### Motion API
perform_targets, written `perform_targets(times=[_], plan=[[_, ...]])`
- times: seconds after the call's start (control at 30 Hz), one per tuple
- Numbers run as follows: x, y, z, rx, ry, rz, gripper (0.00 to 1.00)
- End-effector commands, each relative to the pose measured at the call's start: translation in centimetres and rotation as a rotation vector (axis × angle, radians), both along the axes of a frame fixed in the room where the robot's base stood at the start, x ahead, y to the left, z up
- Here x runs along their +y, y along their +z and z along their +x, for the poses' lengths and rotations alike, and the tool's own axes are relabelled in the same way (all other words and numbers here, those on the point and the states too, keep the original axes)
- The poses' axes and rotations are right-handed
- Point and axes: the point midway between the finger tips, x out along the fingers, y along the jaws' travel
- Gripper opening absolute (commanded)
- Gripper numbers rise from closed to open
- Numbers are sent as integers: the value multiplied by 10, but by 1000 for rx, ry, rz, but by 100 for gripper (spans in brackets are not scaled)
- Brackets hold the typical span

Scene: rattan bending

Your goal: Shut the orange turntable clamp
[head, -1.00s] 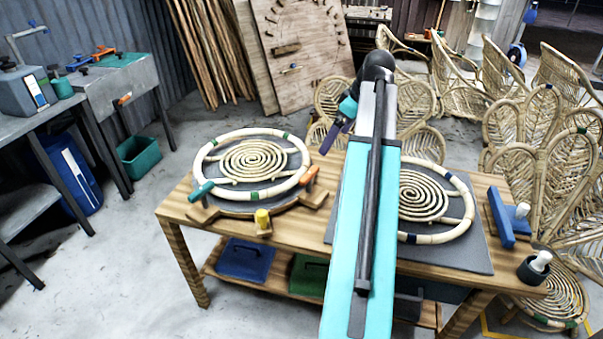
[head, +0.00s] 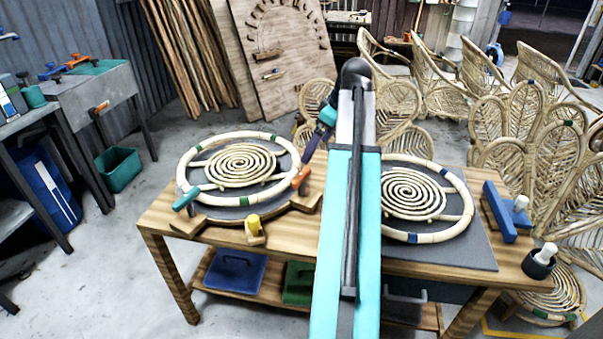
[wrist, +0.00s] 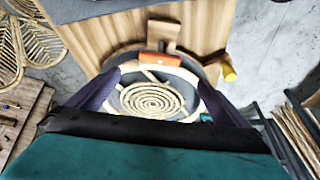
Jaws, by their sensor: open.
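The orange clamp (head: 300,178) sits on a wooden block at the right edge of the left turntable (head: 236,203). In the wrist view the orange clamp (wrist: 160,59) shows between and beyond my fingers; whether it is raised or down is unclear. A rattan ring with a spiral centre (head: 240,167) lies on the turntable. A turquoise clamp (head: 187,199) is at its left and a yellow clamp (head: 254,224) at its front. My gripper (head: 311,148), with purple fingers, is open and empty, above and close to the orange clamp; it also shows in the wrist view (wrist: 160,92).
A second rattan ring (head: 460,222) lies on a grey mat (head: 470,250) to the right. Rattan chairs (head: 520,125) crowd behind the table. Bare tabletop surrounds the turntable's front.

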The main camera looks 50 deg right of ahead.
Motion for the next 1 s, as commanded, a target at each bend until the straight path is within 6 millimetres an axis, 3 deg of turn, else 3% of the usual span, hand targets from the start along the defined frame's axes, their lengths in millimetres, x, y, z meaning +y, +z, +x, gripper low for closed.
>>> perform_targets(times=[0.27,1.0], plan=[[3,-17,7,0,1,1,100],[12,-97,39,1,3,2,100]])
